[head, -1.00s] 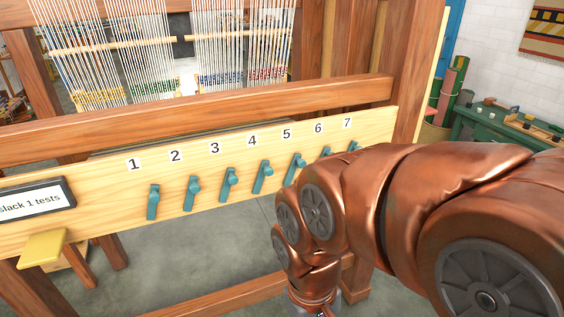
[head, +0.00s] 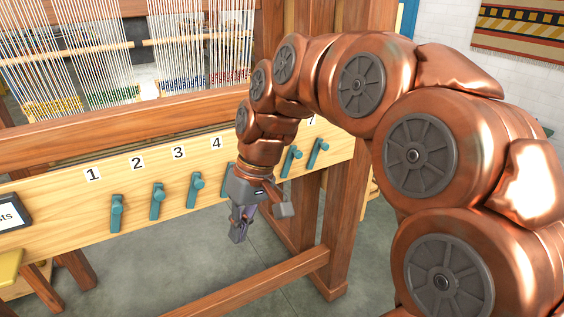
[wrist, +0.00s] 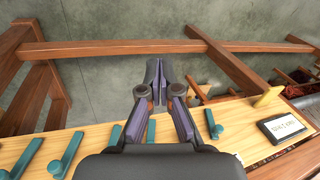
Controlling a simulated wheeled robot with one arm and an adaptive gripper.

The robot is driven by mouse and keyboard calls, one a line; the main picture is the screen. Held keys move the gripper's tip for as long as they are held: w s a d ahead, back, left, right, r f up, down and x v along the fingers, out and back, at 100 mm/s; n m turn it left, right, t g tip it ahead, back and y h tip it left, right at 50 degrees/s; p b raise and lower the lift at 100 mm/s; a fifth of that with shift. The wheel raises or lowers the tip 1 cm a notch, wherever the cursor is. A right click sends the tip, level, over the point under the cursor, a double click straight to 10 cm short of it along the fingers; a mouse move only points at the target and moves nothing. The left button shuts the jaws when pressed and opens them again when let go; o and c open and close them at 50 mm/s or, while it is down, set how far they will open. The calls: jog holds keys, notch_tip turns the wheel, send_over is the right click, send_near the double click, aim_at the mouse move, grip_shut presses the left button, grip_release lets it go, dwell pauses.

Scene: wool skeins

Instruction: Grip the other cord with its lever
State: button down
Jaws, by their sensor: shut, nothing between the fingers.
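A pale wooden board (head: 60,215) carries a row of teal levers under number labels. Lever 1 (head: 117,213) hangs nearly upright; lever 2 (head: 157,201) and lever 3 (head: 195,190) lean slightly. Lever 4 (head: 227,180) is partly covered by my arm, and lever 5 is hidden. The last two levers (head: 291,160) and (head: 318,153) tilt up to the right. My gripper (head: 238,232) points down in front of the board, below label 4, shut and empty. Its closed fingers also show in the wrist view (wrist: 157,82), apart from the levers. I cannot tell which cord is meant among the white threads (head: 200,45).
A display (head: 10,215), cut off at the left, sits above a yellow pad (head: 8,268); both show in the wrist view, the display (wrist: 282,127) unreadable. A loom post (head: 340,215) and lower beam (head: 255,290) stand near my gripper.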

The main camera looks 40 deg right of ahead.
jog(key=w+d+r+m+t+y+b, duration=0.1)
jog(key=w+d+r+t, duration=0.1)
jog(key=w+d, duration=0.6)
jog(key=w+d+r+t+y, duration=0.1)
jog(key=w+d+r+t, duration=0.3)
jog(key=d, duration=0.7)
jog(key=w+d+f+m, duration=0.1)
jog(key=d, duration=1)
jog(key=shift+d+f+h+b, duration=0.2)
jog(key=shift+d+h+b, duration=0.15)
jog(key=shift+h, duration=0.05)
jog(key=shift+w+a+f+p, duration=0.6)
jog(key=shift+w+a+f, duration=0.4)
jog(key=shift+a+f, duration=0.25)
jog(key=shift+w+a+f+p, duration=0.65)
jog(key=shift+w+a+f, duration=0.4)
jog(key=shift+a, duration=0.3)
jog(key=shift+w+a+f+p, duration=0.6)
jog(key=shift+w+a+f, duration=0.35)
jog(key=shift+a+f, duration=0.3)
jog(key=shift+a+r, duration=0.1)
jog(key=shift+a, duration=0.05)
